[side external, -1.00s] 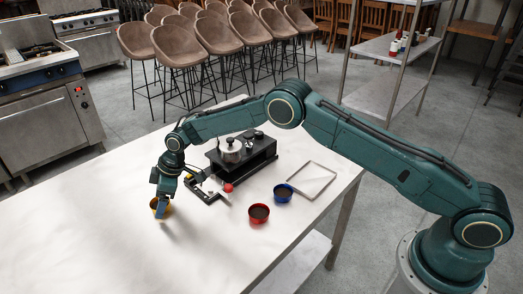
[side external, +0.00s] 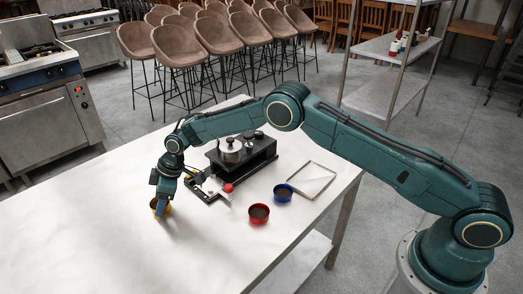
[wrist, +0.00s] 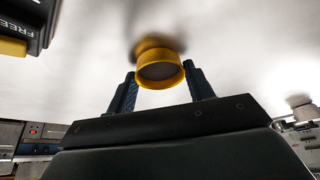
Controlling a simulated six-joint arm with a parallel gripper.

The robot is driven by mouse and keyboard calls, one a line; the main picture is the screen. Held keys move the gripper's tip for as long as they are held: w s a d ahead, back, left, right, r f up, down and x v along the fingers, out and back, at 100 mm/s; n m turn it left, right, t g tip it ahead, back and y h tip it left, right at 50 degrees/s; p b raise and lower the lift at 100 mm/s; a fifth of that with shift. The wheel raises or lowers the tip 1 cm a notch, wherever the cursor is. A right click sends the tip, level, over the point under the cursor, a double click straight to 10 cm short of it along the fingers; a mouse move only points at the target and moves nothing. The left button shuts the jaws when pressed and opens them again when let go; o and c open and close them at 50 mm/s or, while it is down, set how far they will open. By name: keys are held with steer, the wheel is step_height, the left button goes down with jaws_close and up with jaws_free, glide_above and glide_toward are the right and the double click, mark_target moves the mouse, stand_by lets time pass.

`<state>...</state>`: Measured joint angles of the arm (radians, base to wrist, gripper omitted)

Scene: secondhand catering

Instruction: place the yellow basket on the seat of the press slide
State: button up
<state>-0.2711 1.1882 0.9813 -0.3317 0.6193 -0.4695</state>
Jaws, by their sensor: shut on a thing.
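The yellow basket (side external: 160,208) is a small round cup with a dark inside, at the left of the work area on the white table. My gripper (side external: 162,203) points down at it and is shut on it. In the wrist view the basket (wrist: 160,69) sits between the two finger tips, close to the table surface; I cannot tell whether it touches. The press slide (side external: 207,191) is a low black and metal piece with a red knob (side external: 228,187), right of my gripper. Its seat is too small to make out.
A black stand (side external: 243,158) with a silver pot (side external: 230,151) stands behind the slide. A red cup (side external: 259,213) and a blue cup (side external: 283,193) stand to the right, near a flat tray (side external: 311,179). The table's (side external: 110,230) front left is clear.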

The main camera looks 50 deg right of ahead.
steer(key=shift+r, duration=0.1)
step_height(320, 180, up, 20)
stand_by(0.9)
steer(key=shift+f, duration=0.2)
stand_by(0.4)
steer(key=shift+s+d+f+m+g+h, duration=0.25)
steer(key=shift+s+d+f+m+h, duration=0.45)
steer(key=shift+d+f+m+h, duration=2.45)
steer(key=shift+s+d+f+m+g+y, duration=0.3)
steer(key=shift+s+d+f+m, duration=0.95)
steer(key=shift+m, duration=4.55)
steer(key=shift+s+d+f+m+g+h, duration=0.2)
steer(key=shift+d+f+m+h, duration=2)
steer(key=shift+m, duration=2.25)
steer(key=shift+d+r+y, duration=0.25)
steer(key=shift+d+y, duration=0.25)
steer(key=shift+y, duration=0.25)
steer(key=shift+f, duration=2.55)
